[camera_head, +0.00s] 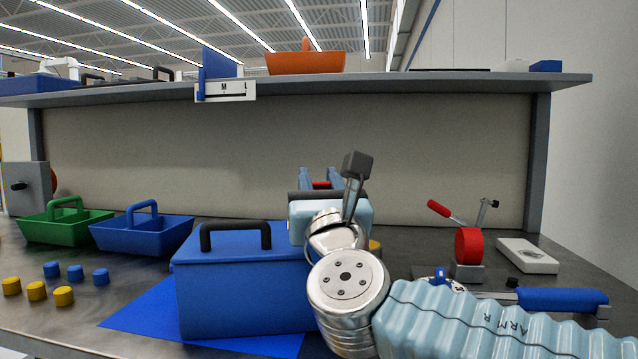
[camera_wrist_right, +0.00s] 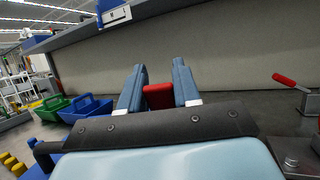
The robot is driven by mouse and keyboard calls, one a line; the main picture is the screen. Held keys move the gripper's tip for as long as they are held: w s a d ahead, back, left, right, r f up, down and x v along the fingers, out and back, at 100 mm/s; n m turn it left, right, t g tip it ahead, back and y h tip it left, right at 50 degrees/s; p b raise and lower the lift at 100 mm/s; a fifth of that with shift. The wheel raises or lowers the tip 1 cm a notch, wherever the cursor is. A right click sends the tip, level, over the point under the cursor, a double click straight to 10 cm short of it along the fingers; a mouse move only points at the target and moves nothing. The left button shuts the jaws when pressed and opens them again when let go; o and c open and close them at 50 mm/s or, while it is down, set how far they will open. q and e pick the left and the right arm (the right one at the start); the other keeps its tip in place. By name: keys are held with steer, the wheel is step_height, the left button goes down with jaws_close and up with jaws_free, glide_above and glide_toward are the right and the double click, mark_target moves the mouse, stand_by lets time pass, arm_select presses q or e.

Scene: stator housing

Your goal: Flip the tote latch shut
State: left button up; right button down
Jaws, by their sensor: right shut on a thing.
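The blue tote (camera_head: 240,290) stands on the bench at the centre left, its lid down and a black handle (camera_head: 235,228) on top. My right gripper (camera_head: 319,178) reaches over the tote's right end, its fingers beyond my wrist. In the right wrist view the two blue fingers are on either side of a red piece (camera_wrist_right: 158,96), which looks like the latch; they are shut on it. Its hinge and lower part are hidden by my wrist, so I cannot tell the latch's angle. My left gripper is not in view.
A blue mat (camera_head: 135,308) lies under the tote. Green (camera_head: 50,230) and blue (camera_head: 125,235) open bins and several yellow and blue cylinders are at left. A red toggle clamp (camera_head: 468,245), a white block (camera_head: 527,256) and a blue-handled tool (camera_head: 560,298) are at right. A shelf (camera_head: 400,88) hangs above.

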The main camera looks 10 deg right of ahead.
steer(key=shift+r+p, duration=0.1)
steer(key=shift+p, duration=0.25)
steer(key=w+g+p, duration=0.1)
steer(key=p, duration=0.3)
steer(key=w+g+p, duration=0.1)
steer(key=g+p, duration=0.1)
steer(key=p, duration=0.3)
steer(key=shift+w+r, duration=0.1)
steer(key=shift+r, duration=0.15)
steer(key=shift+w+f+g+p, duration=0.35)
steer(key=shift+f+g+p, duration=0.1)
steer(key=shift+g, duration=0.45)
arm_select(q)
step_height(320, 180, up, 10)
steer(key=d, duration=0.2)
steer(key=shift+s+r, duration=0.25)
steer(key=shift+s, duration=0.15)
arm_select(e)
steer(key=shift+w+f+g, duration=0.55)
steer(key=shift+w+g, duration=0.05)
steer(key=shift+g, duration=0.5)
steer(key=c, duration=0.9)
jaws_free()
